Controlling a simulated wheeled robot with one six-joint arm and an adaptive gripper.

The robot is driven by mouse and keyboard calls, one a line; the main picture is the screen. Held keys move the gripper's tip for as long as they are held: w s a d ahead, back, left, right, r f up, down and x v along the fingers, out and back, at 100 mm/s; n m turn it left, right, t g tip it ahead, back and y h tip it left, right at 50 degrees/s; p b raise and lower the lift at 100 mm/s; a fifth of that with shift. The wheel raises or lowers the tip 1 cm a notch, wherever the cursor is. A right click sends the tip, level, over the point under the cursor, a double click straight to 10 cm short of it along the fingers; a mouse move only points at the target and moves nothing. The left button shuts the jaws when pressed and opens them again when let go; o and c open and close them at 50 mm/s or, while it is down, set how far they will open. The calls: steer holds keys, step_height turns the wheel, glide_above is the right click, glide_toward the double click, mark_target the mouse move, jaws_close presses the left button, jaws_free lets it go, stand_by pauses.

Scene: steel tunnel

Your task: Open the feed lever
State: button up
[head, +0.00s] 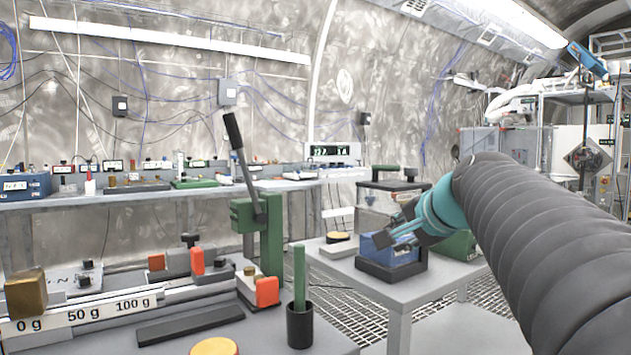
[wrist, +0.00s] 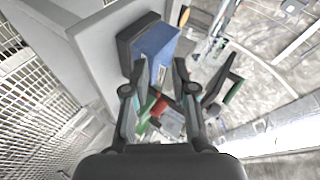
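A lever with a black handle (head: 233,131) rises from a green stand (head: 270,235) on the left bench in the head view. It leans up and to the left; I take it to be the feed lever, but no label shows. My gripper (head: 385,240) hangs over the small table on the right, well apart from that lever. Its fingertips appear in front of a blue box (head: 397,252) on a dark base. In the wrist view, my gripper (wrist: 158,66) is open, with nothing held between the fingers. The blue box (wrist: 156,42) lies beyond the tips; contact cannot be told.
The left bench holds a scale strip (head: 80,314), a brass block (head: 26,293), red-orange handles (head: 197,261) and a green rod in a black cup (head: 299,325). A grey table (head: 410,290) carries the blue box. Grating floor (head: 345,318) lies between bench and table.

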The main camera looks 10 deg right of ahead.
mark_target(394, 168)
steer(key=w+d+r+m+t+b, duration=0.1)
steer(key=w+d+r+m+t, duration=0.15)
steer(key=r, duration=0.35)
steer(key=w+d+r+m+t, duration=0.1)
steer(key=d+r+m, duration=0.25)
steer(key=r, duration=0.35)
steer(key=shift+n+h, duration=0.3)
steer(key=p+x, duration=0.1)
steer(key=x, duration=1.2)
steer(key=shift+w+d+f, duration=0.1)
steer(key=shift+w+d, duration=0.05)
steer(key=shift+w, duration=0.05)
jaws_close()
